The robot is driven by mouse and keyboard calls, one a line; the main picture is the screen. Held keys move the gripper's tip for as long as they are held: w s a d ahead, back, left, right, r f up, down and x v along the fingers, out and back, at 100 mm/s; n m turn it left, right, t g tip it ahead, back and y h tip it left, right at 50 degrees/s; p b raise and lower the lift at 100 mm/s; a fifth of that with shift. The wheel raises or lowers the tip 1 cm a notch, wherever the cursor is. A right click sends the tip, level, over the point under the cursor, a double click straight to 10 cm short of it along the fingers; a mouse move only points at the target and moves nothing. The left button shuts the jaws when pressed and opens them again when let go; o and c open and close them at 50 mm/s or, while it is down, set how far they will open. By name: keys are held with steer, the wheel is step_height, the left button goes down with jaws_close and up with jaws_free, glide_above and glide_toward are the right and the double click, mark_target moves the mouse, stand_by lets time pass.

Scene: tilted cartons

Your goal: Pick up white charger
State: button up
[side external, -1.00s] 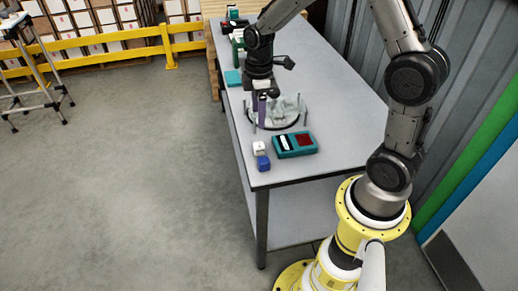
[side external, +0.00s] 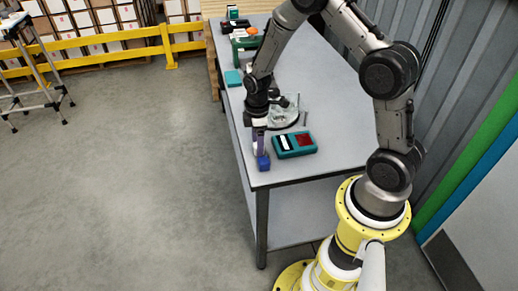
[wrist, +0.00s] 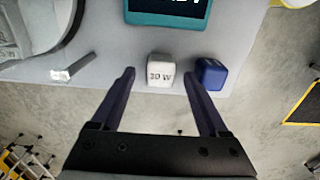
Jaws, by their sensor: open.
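The white charger (wrist: 160,72) is a small white block marked "20 W" near the table edge. In the wrist view it lies ahead of my gripper (wrist: 158,78), between the lines of its two dark purple fingers. My gripper is open, with nothing between the fingers. In the side view my gripper (side external: 259,148) is low over the near left edge of the table, and it hides the charger there. Whether the fingers reach the charger's height cannot be told.
A blue block (wrist: 211,75) stands close to the charger's right, near the right finger; it also shows in the side view (side external: 263,163). A teal device (side external: 294,144) lies beside them. A round clear-topped item (side external: 284,117) is behind. The table (side external: 290,173) ends just in front.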

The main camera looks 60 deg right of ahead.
steer(key=shift+f, duration=0.8)
steer(key=shift+c, duration=0.3)
jaws_close()
steer(key=shift+r, duration=0.15)
